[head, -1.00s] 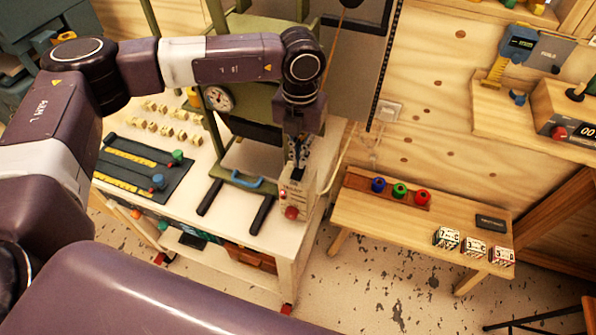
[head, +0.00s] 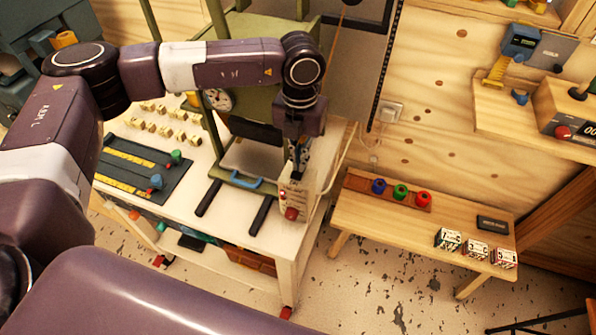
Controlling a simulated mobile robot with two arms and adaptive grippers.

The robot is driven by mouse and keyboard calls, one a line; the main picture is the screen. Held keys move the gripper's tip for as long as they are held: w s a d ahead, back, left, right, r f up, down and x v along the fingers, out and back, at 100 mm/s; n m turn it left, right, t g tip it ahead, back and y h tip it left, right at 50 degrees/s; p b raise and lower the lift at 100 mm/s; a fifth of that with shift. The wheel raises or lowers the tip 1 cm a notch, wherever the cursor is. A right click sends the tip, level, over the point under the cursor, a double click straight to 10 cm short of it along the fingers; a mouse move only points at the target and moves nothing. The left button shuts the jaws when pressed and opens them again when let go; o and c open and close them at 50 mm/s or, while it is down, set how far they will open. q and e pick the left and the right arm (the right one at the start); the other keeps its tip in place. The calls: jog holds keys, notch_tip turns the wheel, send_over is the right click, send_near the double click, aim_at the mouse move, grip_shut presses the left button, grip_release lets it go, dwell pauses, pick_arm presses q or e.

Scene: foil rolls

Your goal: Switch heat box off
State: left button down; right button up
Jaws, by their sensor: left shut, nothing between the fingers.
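The heat box, a green-framed machine (head: 262,30) with a blue handle (head: 246,182) low at its front, stands at the back of the white table (head: 218,228). A small pale control box (head: 292,198) with a red knob (head: 291,213) on its front sits at the table's right corner. My left gripper (head: 299,174) points down at the top of this control box, with its fingers closed and nothing seen between them. Whether the fingertips touch the box I cannot tell. My arm hides part of the machine. My right gripper is out of the view.
A sliding panel (head: 148,168) with green and blue knobs lies on the table's left, below several small yellow blocks (head: 165,122). A low wooden bench (head: 372,230) to the right holds coloured knobs and number cubes. Floor between table and bench is open.

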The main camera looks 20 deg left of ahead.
pick_arm(q)
jog(key=shift+r+p, duration=1.4)
jog(key=shift+r, duration=2.05)
